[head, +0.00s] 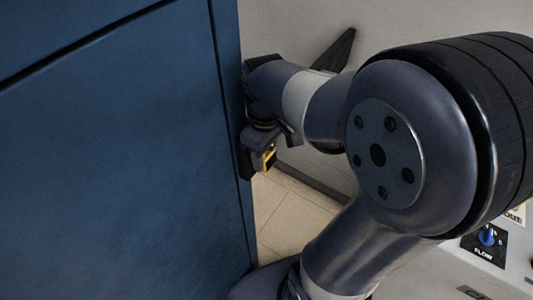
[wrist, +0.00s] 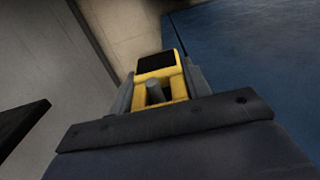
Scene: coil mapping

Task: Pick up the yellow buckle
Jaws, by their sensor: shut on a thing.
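The yellow buckle (wrist: 171,71) sits between my gripper's (wrist: 160,90) two grey fingers in the wrist view. It is yellow with a black patch on its top end and a grey peg-like part in its opening. My gripper is shut on it. In the head view a small part of the yellow buckle (head: 269,156) shows at the end of my arm, next to the edge of a blue cabinet. My gripper (head: 263,150) is small and partly hidden there, and the buckle's far side is hidden.
The tall blue cabinet (head: 120,160) fills the left of the head view, close beside my gripper. A pale tiled floor (head: 285,212) shows below. A grey wall (head: 280,30) stands behind. A light panel with a blue FLOW knob (head: 487,237) is at lower right.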

